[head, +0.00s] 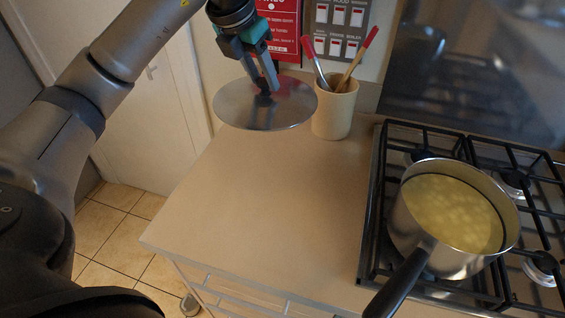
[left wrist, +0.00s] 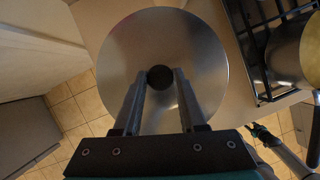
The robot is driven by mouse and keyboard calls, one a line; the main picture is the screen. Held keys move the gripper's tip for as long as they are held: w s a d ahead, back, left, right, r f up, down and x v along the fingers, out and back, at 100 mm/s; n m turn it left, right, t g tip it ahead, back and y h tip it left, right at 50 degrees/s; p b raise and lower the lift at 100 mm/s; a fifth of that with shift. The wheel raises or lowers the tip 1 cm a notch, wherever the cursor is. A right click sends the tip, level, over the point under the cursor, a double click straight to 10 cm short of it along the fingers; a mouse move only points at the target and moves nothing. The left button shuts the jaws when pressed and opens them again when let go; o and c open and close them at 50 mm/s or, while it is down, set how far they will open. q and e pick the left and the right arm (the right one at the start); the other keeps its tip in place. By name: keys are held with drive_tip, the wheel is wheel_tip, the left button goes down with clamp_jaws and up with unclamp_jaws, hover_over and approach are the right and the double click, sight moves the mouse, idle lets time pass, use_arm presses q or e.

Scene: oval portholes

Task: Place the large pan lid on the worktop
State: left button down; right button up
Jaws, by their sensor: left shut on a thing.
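The large pan lid (head: 240,112) is a flat, shiny steel disc with a dark knob in its middle. My left gripper (head: 264,88) is shut on the knob from above. The lid looks roughly level and covers the back left part of the worktop (head: 250,195) in the head view; I cannot tell whether it touches it. In the left wrist view the lid (left wrist: 205,60) fills the middle, with the knob between the fingers of the left gripper (left wrist: 160,80). My right gripper does not show clearly in the head view; a dark gripper-like part (left wrist: 262,135) shows at the lower right of the wrist view.
A cream utensil pot (head: 334,112) with red-handled tools stands close to the lid's right edge. A saucepan (head: 440,255) of yellow food sits on the gas hob (head: 385,165), its handle reaching over the worktop's front. The middle of the worktop is clear.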

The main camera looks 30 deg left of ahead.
use_arm(q)
drive_tip(key=shift+a+n, duration=0.2)
drive_tip(key=shift+n, duration=0.1)
wheel_tip(320, 180, down, 20)
drive_tip(key=b, duration=0.3)
drive_tip(key=shift+r, duration=0.15)
drive_tip(key=shift+w, duration=0.1)
drive_tip(key=shift+c, duration=2.4)
unclamp_jaws()
drive_tip(key=shift+r, duration=0.25)
drive_tip(key=p+v, duration=0.1)
drive_tip(key=v, duration=1)
drive_tip(key=shift+s+r, duration=0.2)
drive_tip(key=shift+s, duration=0.05)
drive_tip(key=shift+d, duration=0.1)
